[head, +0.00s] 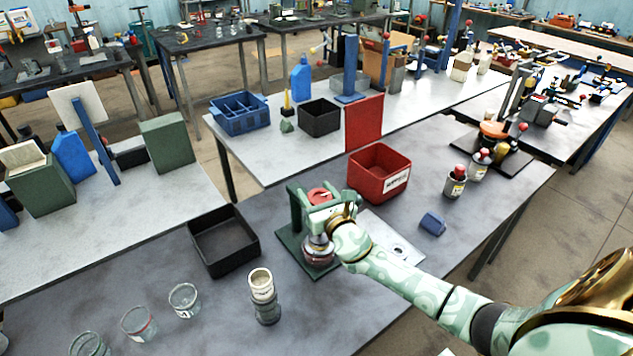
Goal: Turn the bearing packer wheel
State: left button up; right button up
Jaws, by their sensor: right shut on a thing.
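The bearing packer (291,238) stands on the table in front of me, with a dark green base and upright post. Its red wheel (319,194) shows at the top, partly covered by my gripper. My right gripper (318,209) comes in from the right and is shut on the wheel. Its fingers hide much of the wheel's near side, so the exact grip is hard to see. A rounded reddish and metal part (318,252) sits below the gripper on the base. My left gripper is not in view.
A black tray (223,264) lies left of the packer, and a red bin (379,172) stands behind it to the right. A beige-topped container (262,285) and several glass beakers (185,299) stand in front. A blue block (432,223) lies to the right.

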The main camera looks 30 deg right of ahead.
jog(key=m+h, duration=0.1)
jog(key=m+h+p, duration=0.1)
jog(key=h, duration=0.1)
jog(key=shift+d+r+m+g+h, duration=0.1)
jog(key=shift+d+m+g+h, duration=0.1)
jog(key=shift+m+g+h, duration=0.15)
jog(key=shift+s+d+m+g+h, duration=0.1)
jog(key=shift+m+g+h, duration=0.4)
jog(key=shift+h, duration=0.35)
jog(key=shift+d+m+g+h, duration=0.1)
jog(key=shift+m+g+h, duration=0.25)
jog(key=shift+m+h, duration=0.35)
jog(key=shift+h, duration=0.5)
jog(key=o, duration=1)
jog(key=shift+s, duration=0.1)
jog(key=shift+s+a, duration=0.25)
jog(key=shift+s, duration=0.05)
jog(key=v, duration=1.5)
jog(key=shift+s+a+r, duration=0.15)
jog(key=shift+r, duration=0.05)
